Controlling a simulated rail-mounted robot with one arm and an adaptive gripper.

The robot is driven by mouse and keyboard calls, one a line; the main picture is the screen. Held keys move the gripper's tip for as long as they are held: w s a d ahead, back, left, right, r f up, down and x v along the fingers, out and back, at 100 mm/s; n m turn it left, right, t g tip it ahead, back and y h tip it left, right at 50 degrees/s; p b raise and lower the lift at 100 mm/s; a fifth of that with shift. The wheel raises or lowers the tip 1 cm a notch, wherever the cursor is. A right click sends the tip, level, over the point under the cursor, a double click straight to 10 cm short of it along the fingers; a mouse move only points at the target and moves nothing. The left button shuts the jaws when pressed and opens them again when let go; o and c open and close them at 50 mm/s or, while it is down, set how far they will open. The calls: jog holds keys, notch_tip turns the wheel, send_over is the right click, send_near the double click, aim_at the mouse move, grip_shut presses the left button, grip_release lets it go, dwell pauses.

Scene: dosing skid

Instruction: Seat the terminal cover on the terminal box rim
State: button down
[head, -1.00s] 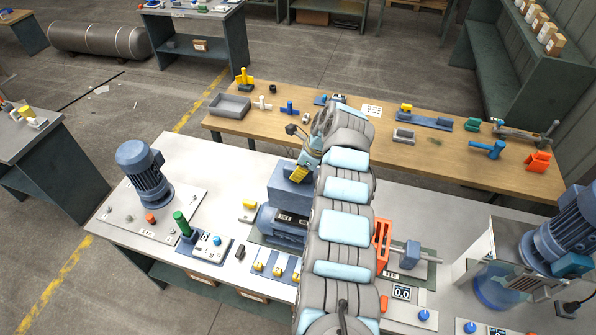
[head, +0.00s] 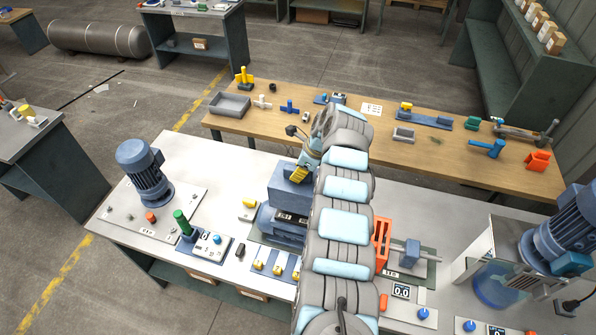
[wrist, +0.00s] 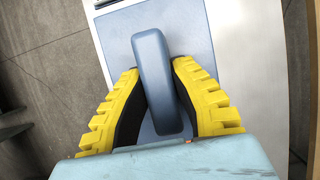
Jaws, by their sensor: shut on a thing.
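My gripper (wrist: 158,95) is shut on the upright blue-grey grip of the terminal cover (wrist: 158,60), with a ribbed yellow finger on either side. A flat blue-grey surface (wrist: 200,30) lies below the grip in the wrist view; I cannot tell whether it is the cover's plate or the box. In the head view my gripper (head: 299,174) is low over the blue terminal box (head: 288,203), on the blue motor (head: 276,229). The arm hides the box's right side. The rim is hidden, so contact between cover and rim cannot be told.
A blue motor on a plate (head: 140,170) stands left on the grey bench. A green-handled part (head: 181,223) is nearer. An orange bracket (head: 382,240) stands close right of my arm. Behind, a wooden table (head: 380,145) holds a grey tray (head: 230,105) and loose parts.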

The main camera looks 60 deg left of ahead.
aim_at(313, 181)
jog(key=shift+f+b, duration=2.15)
jog(key=shift+f, duration=2.45)
jog(key=c, duration=1)
grip_release()
jog(key=v, duration=1.2)
jog(key=shift+a, duration=0.1)
